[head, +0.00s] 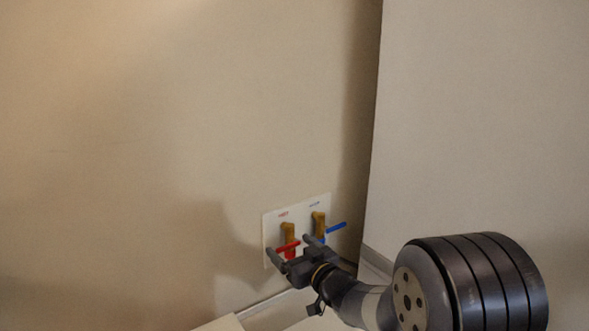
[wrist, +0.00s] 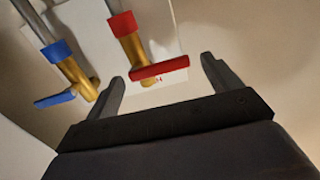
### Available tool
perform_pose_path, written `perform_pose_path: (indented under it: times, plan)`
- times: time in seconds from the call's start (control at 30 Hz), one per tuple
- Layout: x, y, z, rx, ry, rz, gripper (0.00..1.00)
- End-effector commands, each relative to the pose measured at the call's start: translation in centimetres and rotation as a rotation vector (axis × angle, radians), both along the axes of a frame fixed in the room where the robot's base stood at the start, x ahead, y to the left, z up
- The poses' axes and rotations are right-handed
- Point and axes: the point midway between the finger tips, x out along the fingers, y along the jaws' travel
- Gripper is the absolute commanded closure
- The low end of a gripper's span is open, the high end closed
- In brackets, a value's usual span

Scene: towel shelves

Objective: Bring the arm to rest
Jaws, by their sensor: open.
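My gripper (head: 291,247) is in front of a white wall plate with two brass valves. Its two fingers are spread apart, and they also show in the wrist view (wrist: 162,72). The red handle (wrist: 160,68) lies in the picture between the fingertips, with a gap at each side. It also shows in the head view (head: 289,246). The blue handle (wrist: 55,100) is outside the fingers, at the left of the wrist view. In the head view the blue handle (head: 336,228) points up to the right. My gripper partly hides the lower valves.
The white plate (head: 271,222) is on a beige wall (head: 150,150). A pale upright panel (head: 480,120) stands close at the right. A white edge (head: 265,304) runs along below the plate. The wall at the left is bare.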

Motion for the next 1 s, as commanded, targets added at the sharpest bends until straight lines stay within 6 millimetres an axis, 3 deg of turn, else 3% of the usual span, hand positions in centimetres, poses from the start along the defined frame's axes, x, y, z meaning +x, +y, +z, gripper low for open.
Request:
perform_pose_path:
  times: [0.47, 1.0]
  plan:
    - [0.31, 0.27, -0.39, -0.112, -0.074, 0.000, 0.15]
    - [-0.13, -0.16, 0.10, -0.003, -0.002, -0.002, 0.15]
